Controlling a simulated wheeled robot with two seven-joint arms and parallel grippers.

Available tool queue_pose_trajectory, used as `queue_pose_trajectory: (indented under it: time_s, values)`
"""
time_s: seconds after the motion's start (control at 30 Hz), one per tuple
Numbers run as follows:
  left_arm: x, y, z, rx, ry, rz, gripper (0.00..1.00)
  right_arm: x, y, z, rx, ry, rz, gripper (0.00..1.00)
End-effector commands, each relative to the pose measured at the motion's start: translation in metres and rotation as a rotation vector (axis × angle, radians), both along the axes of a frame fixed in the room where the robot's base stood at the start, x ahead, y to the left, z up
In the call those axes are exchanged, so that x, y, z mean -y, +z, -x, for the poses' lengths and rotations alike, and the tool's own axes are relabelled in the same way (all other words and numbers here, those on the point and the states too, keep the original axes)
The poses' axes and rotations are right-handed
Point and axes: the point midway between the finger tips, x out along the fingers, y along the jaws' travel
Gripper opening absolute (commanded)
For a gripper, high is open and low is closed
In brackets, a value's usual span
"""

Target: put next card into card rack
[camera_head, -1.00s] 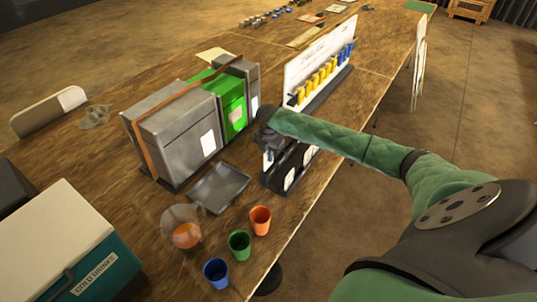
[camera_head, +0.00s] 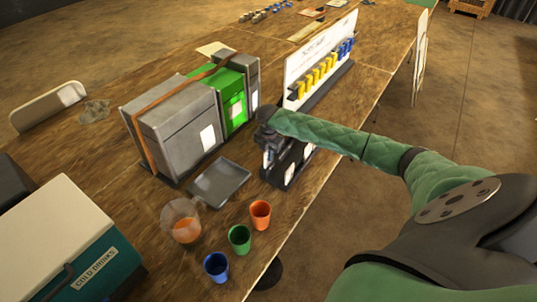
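The black card rack (camera_head: 283,170) stands near the table's right edge, with pale cards (camera_head: 290,174) showing in its slots. My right gripper (camera_head: 268,150) is over the rack's left end, its dark fingers pointing down and overlapping the rack. It is too small and dark to tell whether its fingers are open or shut, or whether they hold a card. My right arm, in a green quilted sleeve, reaches in from the right and hides part of the rack's far side. My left gripper is not in view.
Grey and green boxes (camera_head: 233,95) under a strap stand left of the rack. A dark tray (camera_head: 218,182), orange (camera_head: 260,213), green (camera_head: 239,238) and blue cups (camera_head: 216,266) and a clear pitcher (camera_head: 181,222) are in front. A white board with yellow and blue pieces (camera_head: 320,72) stands behind.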

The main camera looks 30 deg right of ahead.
Motion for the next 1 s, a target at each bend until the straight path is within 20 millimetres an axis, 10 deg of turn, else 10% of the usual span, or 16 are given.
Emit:
queue_pose_trajectory:
  time_s: [0.13, 0.57, 1.0]
  values:
    - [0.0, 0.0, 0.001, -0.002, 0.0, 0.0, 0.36, 0.0, 0.0, 0.0, 0.0, 0.0, 0.0, 0.32]
    - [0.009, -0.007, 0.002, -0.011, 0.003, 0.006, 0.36, 0.001, 0.01, -0.001, 0.001, 0.0, 0.001, 0.32]
    - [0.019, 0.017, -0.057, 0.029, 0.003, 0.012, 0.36, 0.0, 0.069, -0.001, 0.001, 0.0, 0.0, 0.32]
